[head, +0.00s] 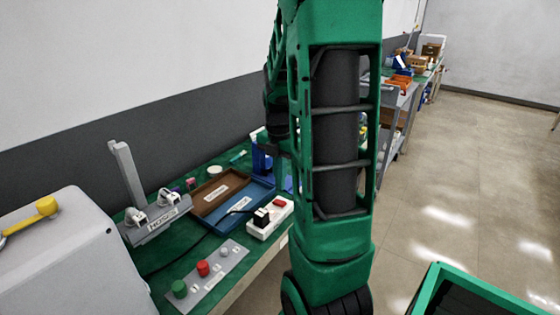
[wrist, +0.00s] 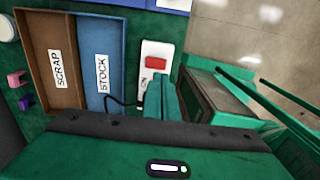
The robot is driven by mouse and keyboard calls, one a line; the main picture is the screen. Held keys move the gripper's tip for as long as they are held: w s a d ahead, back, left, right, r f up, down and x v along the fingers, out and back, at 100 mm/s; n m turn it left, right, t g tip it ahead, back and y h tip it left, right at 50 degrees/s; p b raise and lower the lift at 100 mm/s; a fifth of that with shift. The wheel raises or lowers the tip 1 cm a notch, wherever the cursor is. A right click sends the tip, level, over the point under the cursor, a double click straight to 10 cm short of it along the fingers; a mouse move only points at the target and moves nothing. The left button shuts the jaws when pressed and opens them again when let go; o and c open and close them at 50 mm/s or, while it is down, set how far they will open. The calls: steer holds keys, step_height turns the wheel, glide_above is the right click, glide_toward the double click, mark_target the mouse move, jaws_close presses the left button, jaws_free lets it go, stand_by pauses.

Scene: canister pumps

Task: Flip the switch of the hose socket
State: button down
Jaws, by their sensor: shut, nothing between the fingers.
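The white socket box (head: 268,218) lies on the green bench near its front edge, with a red rocker switch (head: 280,203) at its far end and a black plug (head: 261,214) in its near part. In the wrist view the socket box (wrist: 147,50) shows with the red switch (wrist: 156,63) facing up. My gripper (wrist: 163,82) is shut and empty, its green fingers just below the switch in the picture. They hide the lower part of the box, the plug and most of its label. I cannot tell whether they touch the box.
A brown SCRAP tray (wrist: 48,30) and a blue STOCK tray (wrist: 105,30) lie left of the socket. A panel (head: 212,272) with green, red and grey knobs sits nearer. A grey clamp fixture (head: 155,228) stands left. A black cable (wrist: 125,103) runs from the plug.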

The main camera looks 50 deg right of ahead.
step_height(320, 180, up, 7)
glide_above(275, 200)
steer(key=s, duration=0.3)
steer(key=shift+w+a+r, duration=0.1)
steer(key=shift+w+a, duration=0.05)
steer(key=shift+w, duration=0.05)
steer(key=c, duration=2.2)
jaws_free()
steer(key=shift+r, duration=0.25)
steer(key=o, duration=0.5)
steer(key=shift+o, duration=0.6)
steer(key=m, duration=0.3)
steer(key=f+m, duration=0.1)
steer(key=shift+w, duration=0.3)
steer(key=f+m, duration=0.4)
steer(key=w+f+m, duration=0.1)
steer(key=f+m, duration=0.8)
steer(key=f, duration=0.1)
steer(key=shift+w+m, duration=0.4)
